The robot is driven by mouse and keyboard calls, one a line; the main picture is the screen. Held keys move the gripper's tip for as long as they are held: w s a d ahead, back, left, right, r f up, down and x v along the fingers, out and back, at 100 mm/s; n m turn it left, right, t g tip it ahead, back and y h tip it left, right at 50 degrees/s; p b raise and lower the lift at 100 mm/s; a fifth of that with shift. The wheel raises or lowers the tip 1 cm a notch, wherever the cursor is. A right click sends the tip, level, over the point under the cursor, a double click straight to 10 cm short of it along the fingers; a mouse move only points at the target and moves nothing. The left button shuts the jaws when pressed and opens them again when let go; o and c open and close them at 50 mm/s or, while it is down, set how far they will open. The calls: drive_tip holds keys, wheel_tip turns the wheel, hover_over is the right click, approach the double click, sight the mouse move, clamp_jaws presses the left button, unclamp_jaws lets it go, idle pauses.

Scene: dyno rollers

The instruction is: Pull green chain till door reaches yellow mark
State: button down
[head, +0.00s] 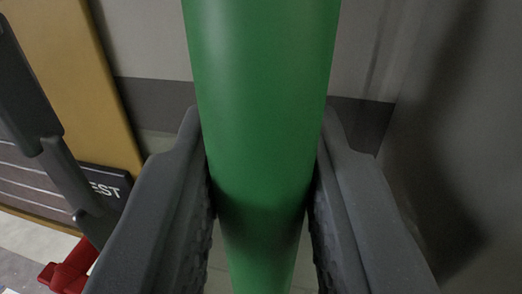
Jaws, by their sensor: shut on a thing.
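A thick, smooth green bar (262,110) runs from the top edge down through the middle of the head view. It looks like the green chain or its handle; single links cannot be made out. My gripper (262,215) is shut on it, with one dark grey finger on each side touching it. The lower end of the green bar runs out of the picture between the fingers. No door edge and no yellow mark can be made out for sure.
A yellow-brown panel (75,70) stands at the left, with a dark sign (104,186) ending in "EST" below it. A red part (70,270) lies at the lower left. A grey surface (460,130) stands close on the right. A grey wall with a dark band is behind.

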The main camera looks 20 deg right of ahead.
drive_tip(key=shift+a+f, duration=0.1)
drive_tip(key=shift+f, duration=1)
drive_tip(key=c, duration=1.3)
unclamp_jaws()
drive_tip(key=shift+w, duration=0.1)
drive_tip(key=v, duration=1.4)
drive_tip(key=shift+b, duration=0.45)
drive_tip(key=shift+w, duration=0.1)
